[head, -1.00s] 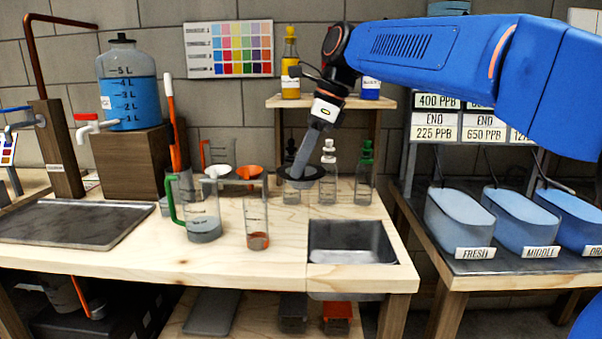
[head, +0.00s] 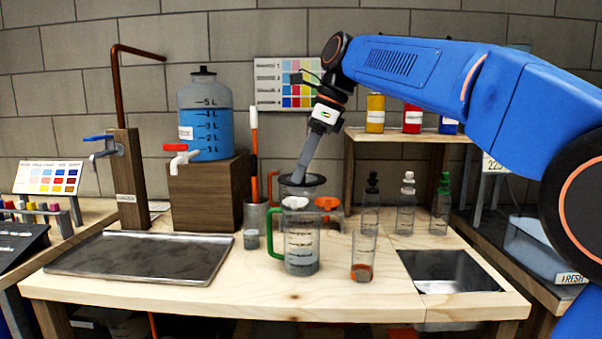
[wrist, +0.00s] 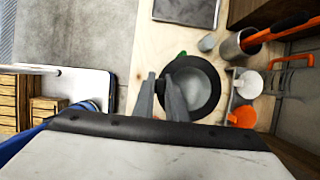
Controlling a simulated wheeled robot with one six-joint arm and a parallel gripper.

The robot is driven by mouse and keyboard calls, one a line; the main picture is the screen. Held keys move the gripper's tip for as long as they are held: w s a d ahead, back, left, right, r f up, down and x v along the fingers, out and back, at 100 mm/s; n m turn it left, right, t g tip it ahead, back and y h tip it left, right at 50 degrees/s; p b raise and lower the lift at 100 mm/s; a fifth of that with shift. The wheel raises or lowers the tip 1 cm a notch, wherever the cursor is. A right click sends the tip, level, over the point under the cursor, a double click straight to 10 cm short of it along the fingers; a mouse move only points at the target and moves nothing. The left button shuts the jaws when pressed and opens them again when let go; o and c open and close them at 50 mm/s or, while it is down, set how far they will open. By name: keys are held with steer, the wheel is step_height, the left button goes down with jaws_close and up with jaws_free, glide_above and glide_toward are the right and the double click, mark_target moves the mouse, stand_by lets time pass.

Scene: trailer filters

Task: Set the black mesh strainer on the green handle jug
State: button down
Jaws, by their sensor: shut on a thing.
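The black mesh strainer (head: 317,181) is held level in my gripper (head: 302,172), above the bench. In the wrist view its round black rim (wrist: 213,88) lies just beyond the fingertips (wrist: 161,88). The green handle jug (head: 301,250) stands upright on the bench, clear-walled with grey contents low inside. In the head view the strainer appears above the jug's mouth, apart from it; its exact depth is hard to tell. In the wrist view only a bit of green handle (wrist: 181,54) shows beside the strainer, which hides most of the jug.
A rack with a white funnel (head: 294,203) and an orange funnel (head: 327,203) stands close behind the jug.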

steer(key=shift+f, duration=2.85)
steer(key=shift+f, duration=0.6)
steer(key=c, duration=2)
jaws_free()
steer(key=shift+c, duration=0.2)
glide_toward(306, 185)
steer(key=shift+x, duration=1)
